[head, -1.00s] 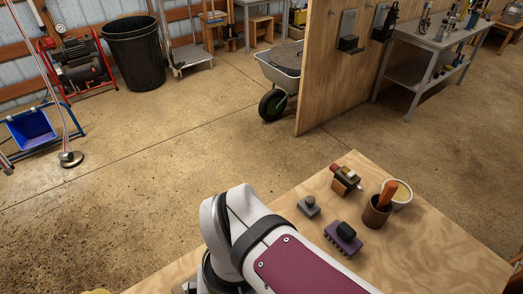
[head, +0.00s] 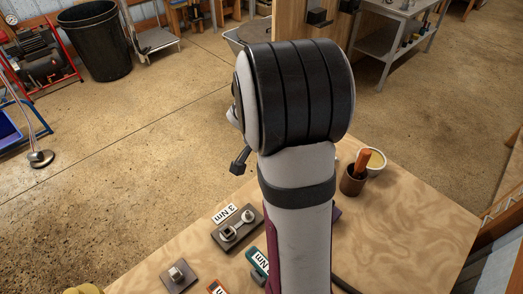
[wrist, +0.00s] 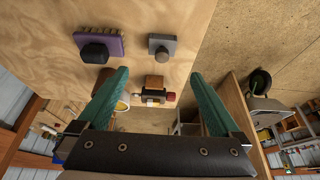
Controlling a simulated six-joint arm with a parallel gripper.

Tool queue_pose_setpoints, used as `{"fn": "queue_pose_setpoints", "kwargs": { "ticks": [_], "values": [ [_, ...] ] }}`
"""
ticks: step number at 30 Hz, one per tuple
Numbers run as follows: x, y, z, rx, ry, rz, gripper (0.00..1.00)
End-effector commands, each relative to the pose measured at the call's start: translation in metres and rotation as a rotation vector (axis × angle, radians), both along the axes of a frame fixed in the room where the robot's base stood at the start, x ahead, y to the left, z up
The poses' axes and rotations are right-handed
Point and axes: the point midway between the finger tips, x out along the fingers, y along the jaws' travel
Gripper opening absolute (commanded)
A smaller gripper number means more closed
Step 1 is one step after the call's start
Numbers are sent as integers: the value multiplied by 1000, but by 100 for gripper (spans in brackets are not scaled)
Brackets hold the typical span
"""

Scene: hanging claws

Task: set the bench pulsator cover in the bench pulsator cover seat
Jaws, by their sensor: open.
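My gripper (wrist: 160,74) is open and empty in the wrist view, its two teal fingers wide apart above the bench. A grey square piece with a round knob (wrist: 162,46) lies on the wood beyond the fingertips; it looks like the pulsator cover, but I cannot be sure. In the head view my arm hides it. A dark plate with metal fittings and a "3 Nm" label (head: 237,232) and a smaller plate with a square metal piece (head: 178,274) lie on the bench. I cannot tell which thing is the cover seat.
Teal (head: 258,264) and orange (head: 217,287) labelled items lie near the arm.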

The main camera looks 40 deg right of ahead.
Motion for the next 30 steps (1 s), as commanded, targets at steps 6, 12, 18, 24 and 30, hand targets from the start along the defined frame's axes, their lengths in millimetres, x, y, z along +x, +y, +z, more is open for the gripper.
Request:
{"fn": "queue_pose_setpoints", "kwargs": {
  "ticks": [6, 12, 18, 24, 30],
  "values": [
    [-1, -23, -59, 6, 6, 0, 100],
    [0, -34, -87, 5, 4, 1, 100],
    [5, -51, -122, 5, 4, 0, 100],
    [5, -56, -133, 4, 1, 1, 100],
    [5, -56, -132, 4, 2, 1, 84]
  ]
}}
